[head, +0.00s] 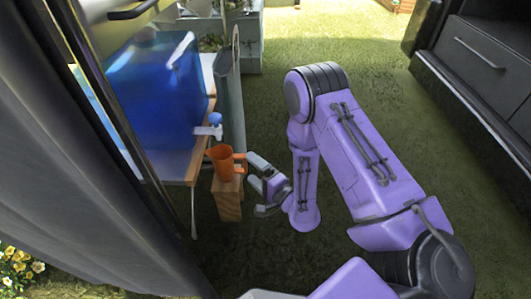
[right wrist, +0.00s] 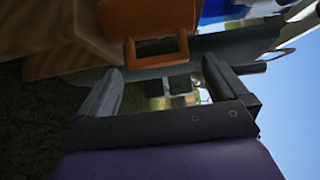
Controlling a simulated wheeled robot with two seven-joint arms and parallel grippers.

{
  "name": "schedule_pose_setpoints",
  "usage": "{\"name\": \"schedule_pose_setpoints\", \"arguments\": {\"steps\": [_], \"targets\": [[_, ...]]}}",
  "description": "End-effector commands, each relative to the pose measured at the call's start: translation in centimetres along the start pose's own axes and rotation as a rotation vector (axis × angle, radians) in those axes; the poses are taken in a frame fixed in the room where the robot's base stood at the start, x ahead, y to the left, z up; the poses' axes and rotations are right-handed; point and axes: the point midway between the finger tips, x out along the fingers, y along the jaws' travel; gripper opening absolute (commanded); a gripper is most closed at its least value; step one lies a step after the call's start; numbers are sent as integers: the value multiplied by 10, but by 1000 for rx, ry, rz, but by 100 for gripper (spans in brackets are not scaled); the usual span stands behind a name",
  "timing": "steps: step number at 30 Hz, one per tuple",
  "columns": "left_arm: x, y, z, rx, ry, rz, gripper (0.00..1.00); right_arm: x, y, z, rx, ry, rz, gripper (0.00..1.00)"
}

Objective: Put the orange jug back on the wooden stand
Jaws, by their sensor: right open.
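The orange jug (head: 222,164) stands upright on top of the wooden stand (head: 228,199) in the head view. Its handle points right, toward my right gripper (head: 257,184). That gripper is open and empty, just right of the jug. In the right wrist view, which is turned sideways, the jug (right wrist: 148,16) is at the top with its handle just beyond and between the spread fingertips. The wooden stand (right wrist: 65,38) meets the jug's base at the left there. My left gripper is not in view.
A blue water tank (head: 155,85) with a white tap (head: 208,131) sits on a table left of and above the jug. A grey-green panel (head: 231,100) stands behind. Dark drawers (head: 478,55) are at the far right.

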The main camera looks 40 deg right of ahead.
Motion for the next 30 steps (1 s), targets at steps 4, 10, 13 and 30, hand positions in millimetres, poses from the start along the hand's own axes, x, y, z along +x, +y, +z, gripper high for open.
{"name": "schedule_pose_setpoints", "arguments": {"steps": [4, 10, 13, 30], "targets": [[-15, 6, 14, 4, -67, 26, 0, -41, -1, 0, 2, 1, 6, 100], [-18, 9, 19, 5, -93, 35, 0, -69, 0, 0, 1, 1, 1, 100], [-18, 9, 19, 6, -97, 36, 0, -74, 0, 0, 1, 2, 1, 100], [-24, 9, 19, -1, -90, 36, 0, -74, -7, 0, 0, 0, -1, 100]]}}
